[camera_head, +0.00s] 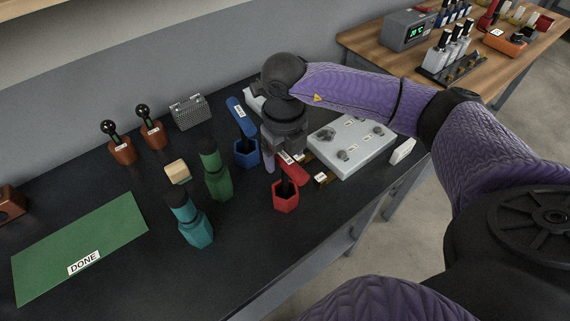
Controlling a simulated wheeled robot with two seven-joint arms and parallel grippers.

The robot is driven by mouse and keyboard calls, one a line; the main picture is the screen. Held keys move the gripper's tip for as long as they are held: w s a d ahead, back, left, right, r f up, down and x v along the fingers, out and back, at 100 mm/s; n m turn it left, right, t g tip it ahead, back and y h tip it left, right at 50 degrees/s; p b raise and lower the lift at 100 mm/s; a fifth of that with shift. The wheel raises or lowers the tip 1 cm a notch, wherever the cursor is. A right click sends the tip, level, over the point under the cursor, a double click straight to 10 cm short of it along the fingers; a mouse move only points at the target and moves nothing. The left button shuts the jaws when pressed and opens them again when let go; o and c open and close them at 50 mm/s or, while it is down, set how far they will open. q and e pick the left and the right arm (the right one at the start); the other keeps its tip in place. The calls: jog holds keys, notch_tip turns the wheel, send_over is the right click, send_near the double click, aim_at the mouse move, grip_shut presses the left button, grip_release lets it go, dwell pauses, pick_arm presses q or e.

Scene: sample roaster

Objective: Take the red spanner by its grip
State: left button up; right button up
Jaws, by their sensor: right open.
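The red spanner (293,171) stands tilted in a red six-sided holder (285,197) near the front edge of the dark bench. Its grip is up and carries a white label. My right gripper (281,158) points down right at the top of the red grip, from behind and above it. The gripper is open, with one finger showing left of the grip. The gripper body hides part of the grip's upper end, and I cannot tell whether the fingers touch it. My left gripper is not in view.
A grey panel box (351,148) sits close on the right. A green DONE mat (80,245) lies at the left, with bare bench around it.

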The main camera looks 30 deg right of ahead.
aim_at(285, 181)
notch_tip(285, 181, down, 4)
jog(key=shift+d+r, duration=0.15)
jog(key=shift+r, duration=0.2)
grip_shut()
dwell(1.1)
